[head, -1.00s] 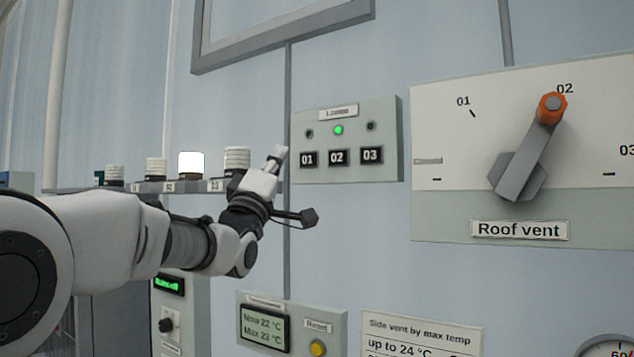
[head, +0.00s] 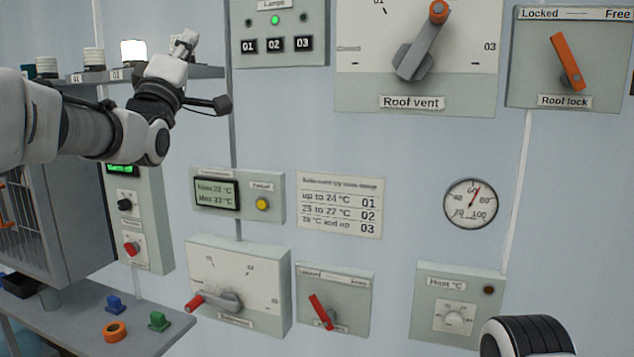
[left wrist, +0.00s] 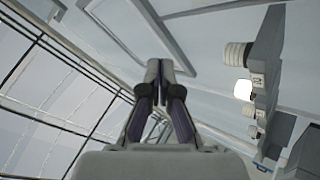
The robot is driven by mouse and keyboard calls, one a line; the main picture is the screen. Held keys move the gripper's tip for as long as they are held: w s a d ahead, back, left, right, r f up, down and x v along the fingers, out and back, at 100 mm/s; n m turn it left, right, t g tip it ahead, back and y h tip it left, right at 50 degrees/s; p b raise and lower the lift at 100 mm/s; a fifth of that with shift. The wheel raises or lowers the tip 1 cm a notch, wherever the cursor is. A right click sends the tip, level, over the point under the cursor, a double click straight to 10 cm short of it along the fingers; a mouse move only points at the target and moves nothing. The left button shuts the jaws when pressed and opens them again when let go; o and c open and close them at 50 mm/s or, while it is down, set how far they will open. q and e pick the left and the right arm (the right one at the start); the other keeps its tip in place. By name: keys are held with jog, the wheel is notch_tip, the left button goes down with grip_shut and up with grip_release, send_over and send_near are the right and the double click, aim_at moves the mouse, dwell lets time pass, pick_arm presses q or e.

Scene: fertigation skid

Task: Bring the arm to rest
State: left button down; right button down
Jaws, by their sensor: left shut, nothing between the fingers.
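My left gripper (head: 185,42) is at the upper left of the head view, raised in front of the wall. It is shut and empty, its fingertips pointing up. It is left of the Lamps panel (head: 280,58) and apart from it in the picture. In the left wrist view its two fingers (left wrist: 158,70) are together with nothing between them. My right gripper is not in view.
A shelf (head: 205,72) with lamps, one lit white (head: 133,50), is near the left gripper. The Roof vent panel (head: 350,95), Roof lock panel (head: 525,90) and gauge (head: 470,203) are on the wall. A bench (head: 75,310) holds small coloured pieces at lower left.

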pick_arm(q)
jog(key=w+a+f+n+g+y, duration=0.1)
jog(key=w+f+g, duration=0.3)
jog(key=f, duration=1.1)
jog(key=w+f+g+y, duration=0.1)
jog(key=w+f, duration=0.6)
jog(key=f, duration=0.7)
jog(key=s+a+f+g+y, duration=0.1)
jog(key=s+f+g, duration=0.2)
jog(key=f, duration=1.3)
jog(key=s+f+g, duration=0.3)
jog(key=f, duration=1.2)
jog(key=s+a+f+m+g, duration=0.15)
jog(key=s+f+g, duration=0.55)
jog(key=s+f, duration=1.4)
jog(key=s+f+m+g, duration=0.3)
jog(key=s+m+g, duration=0.1)
jog(key=s, duration=0.9)
jog(key=s+f+m+g+b, duration=0.1)
jog(key=s+f+m+g, duration=0.2)
jog(key=s, duration=1.1)
jog(key=shift+d+f+m+g+y, duration=0.15)
jog(key=shift+m+g+y, duration=0.25)
jog(key=shift+m+g, duration=0.45)
